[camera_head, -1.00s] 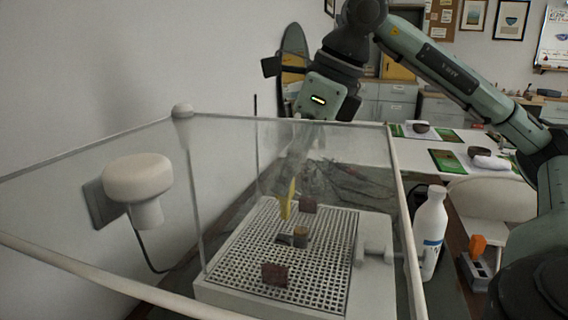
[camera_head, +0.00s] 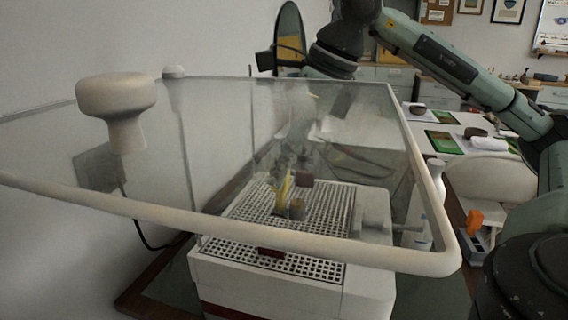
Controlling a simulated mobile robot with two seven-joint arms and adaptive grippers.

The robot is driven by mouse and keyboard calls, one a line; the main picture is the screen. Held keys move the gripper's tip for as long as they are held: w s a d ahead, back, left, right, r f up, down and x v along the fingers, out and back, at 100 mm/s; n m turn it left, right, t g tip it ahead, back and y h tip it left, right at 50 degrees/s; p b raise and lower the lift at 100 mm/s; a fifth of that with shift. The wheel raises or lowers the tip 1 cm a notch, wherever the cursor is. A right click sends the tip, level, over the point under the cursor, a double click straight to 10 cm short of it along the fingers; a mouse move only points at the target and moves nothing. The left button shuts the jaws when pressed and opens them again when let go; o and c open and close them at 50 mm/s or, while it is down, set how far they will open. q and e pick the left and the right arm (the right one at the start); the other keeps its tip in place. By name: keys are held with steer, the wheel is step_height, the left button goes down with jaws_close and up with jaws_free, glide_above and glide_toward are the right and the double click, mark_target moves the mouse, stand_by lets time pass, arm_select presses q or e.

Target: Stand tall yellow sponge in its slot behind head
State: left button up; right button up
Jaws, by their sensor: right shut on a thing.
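The tall yellow sponge (camera_head: 283,193) stands roughly upright above the white grid of the grinder (camera_head: 372,268); I cannot tell whether its foot touches the grid. My right gripper (camera_head: 291,160) reaches down from above and is shut on the sponge. It shows only as a pale, blurred shape through the clear shield. A small brownish head (camera_head: 297,209) stands just to the right of the sponge's foot. The slot cannot be made out. My left gripper is out of view.
The clear shield's pale rim (camera_head: 300,244) runs across in front of the grid. A white knob (camera_head: 118,100) is at the left. A white bottle (camera_head: 436,178) and orange item (camera_head: 474,219) are at the right.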

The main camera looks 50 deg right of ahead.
stand_by(0.8)
stand_by(0.4)
steer(key=shift+b, duration=0.5)
stand_by(0.6)
steer(key=shift+f+b, duration=2.55)
steer(key=shift+f, duration=0.05)
stand_by(1.2)
steer(key=o, duration=0.8)
steer(key=shift+r, duration=0.15)
steer(key=shift+r+p, duration=3)
steer(key=shift+r, duration=0.4)
